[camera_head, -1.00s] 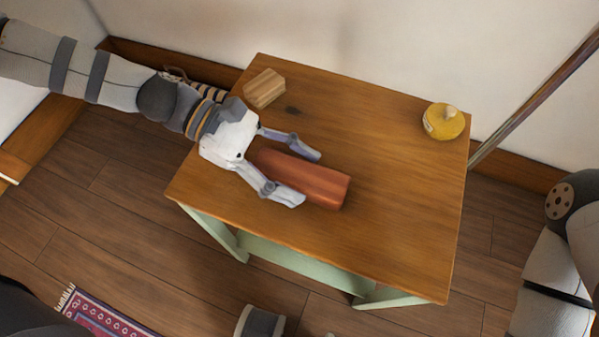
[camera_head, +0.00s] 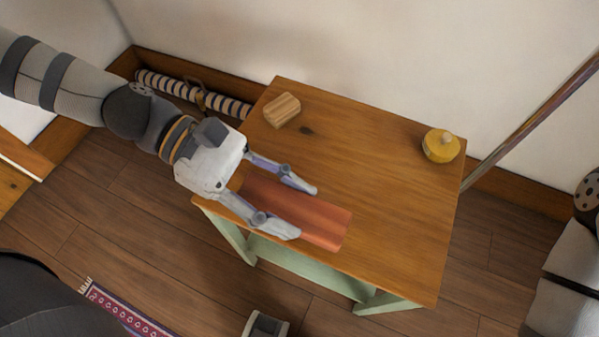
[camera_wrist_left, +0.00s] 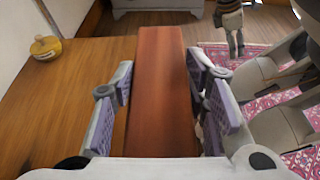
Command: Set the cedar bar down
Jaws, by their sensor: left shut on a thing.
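The cedar bar (camera_head: 318,222) is a long reddish-brown block. My left gripper (camera_head: 306,212) is shut on it, one finger along each long side. The bar lies over the front part of the wooden table (camera_head: 390,220), its free end pointing right; whether it touches the top I cannot tell. In the left wrist view the bar (camera_wrist_left: 161,90) runs away between the purple-padded fingers of my left gripper (camera_wrist_left: 165,85). What seems to be my right gripper (camera_wrist_left: 235,48) hangs small in the distance there, its jaws too small to judge.
A small pale wood block (camera_head: 282,110) sits at the table's back left. A yellow lidded pot (camera_head: 440,146) sits at the back right, by a slanting pole (camera_head: 530,125). The middle and right of the top are clear. A patterned rug (camera_head: 125,312) lies on the floor.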

